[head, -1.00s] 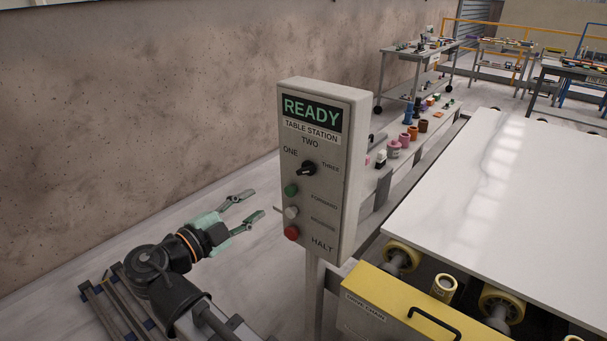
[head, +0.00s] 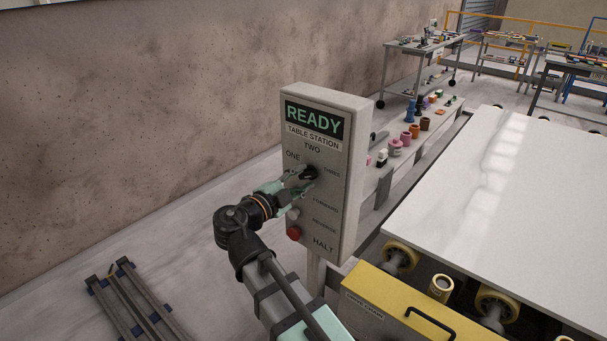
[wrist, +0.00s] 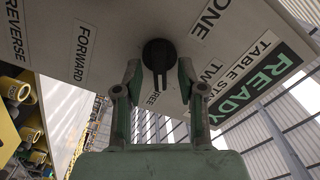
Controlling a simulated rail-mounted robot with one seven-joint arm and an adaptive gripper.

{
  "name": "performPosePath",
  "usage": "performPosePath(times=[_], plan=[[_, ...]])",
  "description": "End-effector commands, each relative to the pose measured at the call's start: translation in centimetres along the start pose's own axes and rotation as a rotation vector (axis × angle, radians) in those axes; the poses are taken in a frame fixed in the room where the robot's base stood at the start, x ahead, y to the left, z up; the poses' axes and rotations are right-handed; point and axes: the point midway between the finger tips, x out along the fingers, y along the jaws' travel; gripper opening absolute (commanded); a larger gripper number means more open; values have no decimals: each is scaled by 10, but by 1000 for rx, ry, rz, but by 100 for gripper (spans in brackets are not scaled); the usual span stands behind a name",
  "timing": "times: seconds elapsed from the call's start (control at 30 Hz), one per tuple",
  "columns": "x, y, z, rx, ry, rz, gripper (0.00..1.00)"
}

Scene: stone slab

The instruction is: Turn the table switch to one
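The table switch is a round black knob (head: 309,173) on the grey TABLE STATION panel (head: 352,140), with labels ONE, TWO and THREE around it. In the wrist view the knob (wrist: 159,54) is in full sight near the top centre. Its narrow black handle extends down toward the THREE label. My gripper (head: 300,182) is at the front of the panel in the head view and partly covers the knob. In the wrist view my gripper (wrist: 159,72) is open, one finger on each side of the handle, with visible gaps. I cannot tell how deep the fingertips reach.
A red button (head: 294,233) and a pale button (head: 293,214) sit below the knob, close to my gripper. The green button is hidden behind it. A white stone slab (head: 480,210) and a yellow drive cover (head: 400,300) lie to the right.

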Motion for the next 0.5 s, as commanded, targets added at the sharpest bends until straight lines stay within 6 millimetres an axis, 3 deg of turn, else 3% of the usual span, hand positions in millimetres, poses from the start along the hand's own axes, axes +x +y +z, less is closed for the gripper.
performPosePath(times=[0.43,0.47,0.5], plan=[[11,0,0,0,0,0,40],[11,0,0,0,0,0,36],[11,0,0,0,0,0,22]])
